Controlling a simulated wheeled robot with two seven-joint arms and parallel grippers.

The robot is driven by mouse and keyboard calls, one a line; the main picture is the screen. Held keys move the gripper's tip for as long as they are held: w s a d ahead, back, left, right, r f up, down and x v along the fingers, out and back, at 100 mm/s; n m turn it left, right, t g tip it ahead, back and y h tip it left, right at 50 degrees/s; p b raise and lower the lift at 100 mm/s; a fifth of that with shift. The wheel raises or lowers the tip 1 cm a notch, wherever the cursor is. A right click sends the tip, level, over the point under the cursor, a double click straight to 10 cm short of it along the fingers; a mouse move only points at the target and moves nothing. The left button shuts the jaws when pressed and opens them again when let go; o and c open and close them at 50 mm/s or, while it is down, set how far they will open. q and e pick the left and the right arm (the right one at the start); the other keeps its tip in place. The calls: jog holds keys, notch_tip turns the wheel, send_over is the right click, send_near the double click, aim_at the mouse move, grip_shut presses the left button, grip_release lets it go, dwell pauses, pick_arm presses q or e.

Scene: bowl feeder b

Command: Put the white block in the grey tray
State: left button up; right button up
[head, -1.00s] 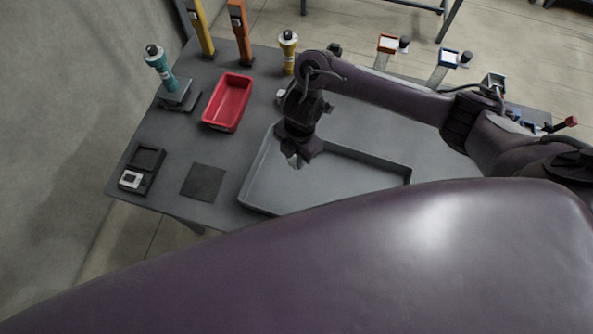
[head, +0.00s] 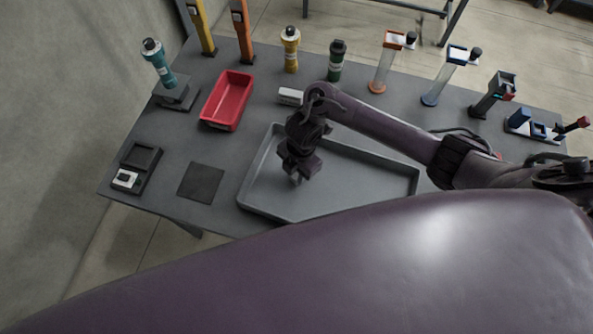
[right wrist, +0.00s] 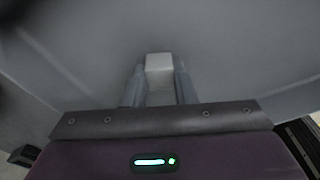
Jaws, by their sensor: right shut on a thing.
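The white block (right wrist: 158,68) shows between the fingers of my right gripper (right wrist: 159,85) in the right wrist view. That gripper is shut on it. In the head view my right gripper (head: 297,178) points down over the left part of the grey tray (head: 395,184); the block is mostly hidden there. I cannot tell whether the block touches the tray floor. The tray is shallow, with a low rim, and its visible floor looks empty. My left gripper is not in view.
A red bin (head: 228,101) stands behind and left of the tray. A small white-and-grey object (head: 290,96) lies behind my arm. A dark square mat (head: 201,182) lies left of the tray. Bottles and stands line the table's back. My large purple body part covers the foreground.

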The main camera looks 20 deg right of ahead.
jog(key=shift+f, duration=0.2)
jog(key=o, duration=1)
jog(key=shift+c, duration=0.2)
notch_tip(320, 180, up, 12)
jog(key=d+p, duration=0.1)
jog(key=p, duration=0.4)
jog(key=shift+w+d+r, duration=0.15)
jog(key=shift+w+r, duration=0.05)
jog(key=shift+w, duration=0.15)
jog(key=shift+s+f, duration=0.1)
